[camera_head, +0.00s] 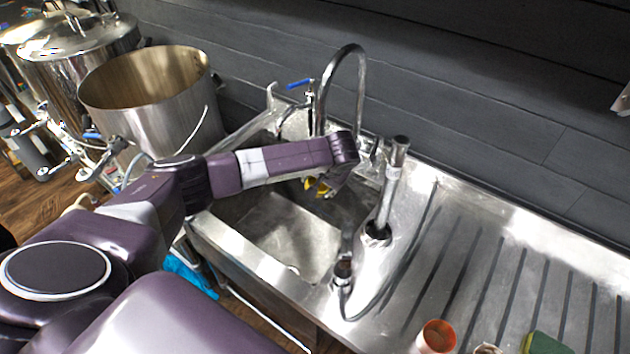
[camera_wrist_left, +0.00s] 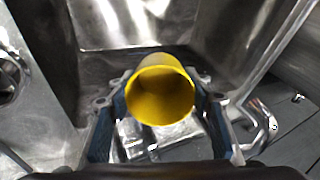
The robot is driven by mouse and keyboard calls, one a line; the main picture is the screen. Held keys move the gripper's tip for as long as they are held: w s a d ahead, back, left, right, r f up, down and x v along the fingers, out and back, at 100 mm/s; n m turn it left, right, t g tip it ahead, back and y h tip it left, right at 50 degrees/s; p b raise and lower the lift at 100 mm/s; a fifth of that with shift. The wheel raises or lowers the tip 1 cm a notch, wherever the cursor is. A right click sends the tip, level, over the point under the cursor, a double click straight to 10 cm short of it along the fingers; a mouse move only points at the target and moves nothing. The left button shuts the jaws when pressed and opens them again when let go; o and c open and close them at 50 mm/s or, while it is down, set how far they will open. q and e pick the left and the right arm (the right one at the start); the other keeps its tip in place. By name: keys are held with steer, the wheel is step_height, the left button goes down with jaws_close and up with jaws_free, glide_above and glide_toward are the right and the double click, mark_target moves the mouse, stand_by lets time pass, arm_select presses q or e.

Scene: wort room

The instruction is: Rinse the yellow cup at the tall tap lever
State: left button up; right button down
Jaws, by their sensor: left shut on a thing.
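The yellow cup (camera_wrist_left: 160,92) is between the blue-sided fingers of my left gripper (camera_wrist_left: 160,100) in the left wrist view, its open mouth facing the camera. My left gripper is shut on it. In the head view only a small yellow part of the cup (camera_head: 322,188) shows below my left wrist, above the sink basin (camera_head: 285,235). A tall curved tap (camera_head: 361,75) with a blue lever (camera_head: 300,83) stands behind my forearm. The forearm hides part of the tap. I cannot see any water running. My right gripper is not in view.
The ribbed drainboard (camera_head: 480,270) holds an orange-rimmed cup (camera_head: 438,336) and a green sponge (camera_head: 545,344). A large steel pot (camera_head: 165,110) stands left.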

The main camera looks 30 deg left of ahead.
arm_select(q)
steer(key=shift+s+a+r+p, duration=0.1)
steer(key=shift+s+a+p, duration=0.2)
steer(key=shift+s+p, duration=0.3)
steer(key=s+a+p, duration=0.3)
steer(key=s+p, duration=0.2)
steer(key=s, duration=0.1)
stand_by(1.0)
